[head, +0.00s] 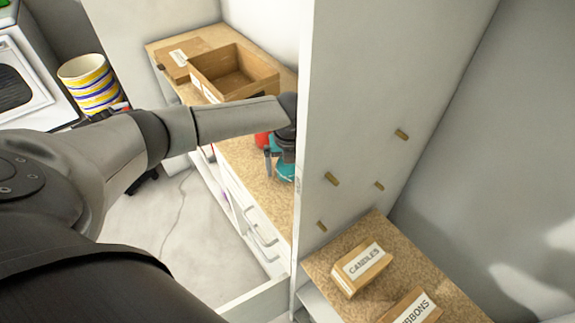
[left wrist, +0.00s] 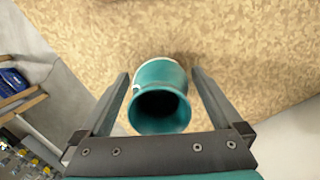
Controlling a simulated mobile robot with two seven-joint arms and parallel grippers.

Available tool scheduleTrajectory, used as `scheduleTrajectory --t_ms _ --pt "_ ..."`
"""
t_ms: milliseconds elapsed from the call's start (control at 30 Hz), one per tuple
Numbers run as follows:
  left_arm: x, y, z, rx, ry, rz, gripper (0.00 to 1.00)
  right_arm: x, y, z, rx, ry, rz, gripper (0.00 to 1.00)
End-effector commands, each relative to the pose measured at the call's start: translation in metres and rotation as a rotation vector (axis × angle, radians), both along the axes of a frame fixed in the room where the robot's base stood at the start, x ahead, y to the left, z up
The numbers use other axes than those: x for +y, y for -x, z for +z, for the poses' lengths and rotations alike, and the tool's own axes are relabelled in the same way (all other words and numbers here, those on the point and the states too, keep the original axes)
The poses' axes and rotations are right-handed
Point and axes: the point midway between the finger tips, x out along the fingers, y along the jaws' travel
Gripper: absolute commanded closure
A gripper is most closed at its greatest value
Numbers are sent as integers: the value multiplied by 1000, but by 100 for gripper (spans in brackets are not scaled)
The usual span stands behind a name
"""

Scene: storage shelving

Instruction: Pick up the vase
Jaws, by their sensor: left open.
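The vase (left wrist: 160,73) is a teal, round-mouthed vessel with a pale band, standing on a speckled tan surface in the left wrist view. Its dark opening faces the camera. My left gripper (left wrist: 160,78) is open, with one finger on each side of the vase and small gaps between. In the head view the left gripper (head: 281,160) points down at the counter beside the white partition. A teal patch of the vase (head: 286,172) shows below it, partly hidden by the gripper. My right gripper is not in view.
The white partition (head: 335,110) stands close to the right of my left gripper. A red object (head: 263,139) is just left of it. An open wooden box (head: 240,75) sits farther back. A candles box (head: 362,268) is on the lower right shelf.

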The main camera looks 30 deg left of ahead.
Motion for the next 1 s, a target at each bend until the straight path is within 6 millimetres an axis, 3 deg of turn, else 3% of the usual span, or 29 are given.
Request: scheduleTrajectory --t_ms 167,900,1000 --pt "0 0 0 0 0 -1 0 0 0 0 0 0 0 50" --pt "0 0 1 0 0 0 83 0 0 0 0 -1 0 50" --pt "0 0 1 -2 0 1 89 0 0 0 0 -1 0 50"
